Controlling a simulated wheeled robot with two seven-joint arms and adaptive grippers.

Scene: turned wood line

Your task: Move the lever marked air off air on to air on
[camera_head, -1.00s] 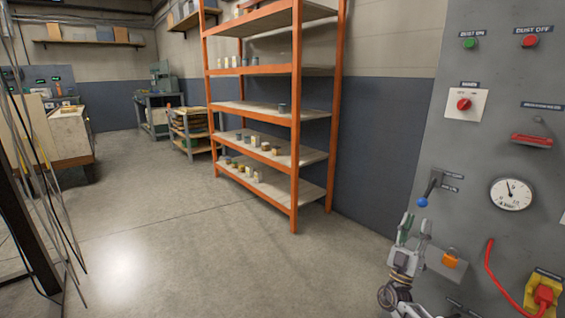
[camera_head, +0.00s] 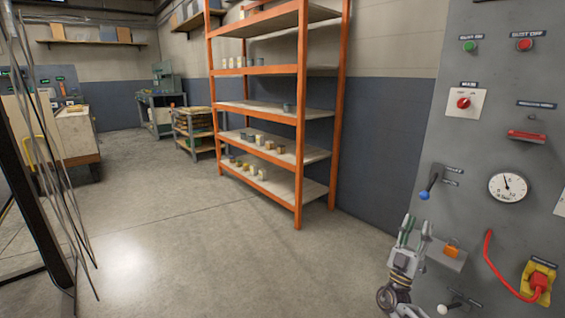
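The air lever (camera_head: 430,182) is a dark handle with a blue ball end on the grey panel (camera_head: 455,140) at the right. It tilts down to the left, with two small dark labels beside it, too blurred to read surely. My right gripper (camera_head: 415,226) points upward just below the blue ball, apart from it in the picture. Its two fingers are spread with a gap between them, and nothing shows in it. My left gripper is not in view.
An orange padlock-like block (camera_head: 451,248) on a grey plate sits right of my gripper. A gauge (camera_head: 508,187), a red cable (camera_head: 493,262) in a yellow socket and a red rotary switch (camera_head: 463,103) share the panel. An orange shelf rack (camera_head: 299,120) stands left; the floor between is clear.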

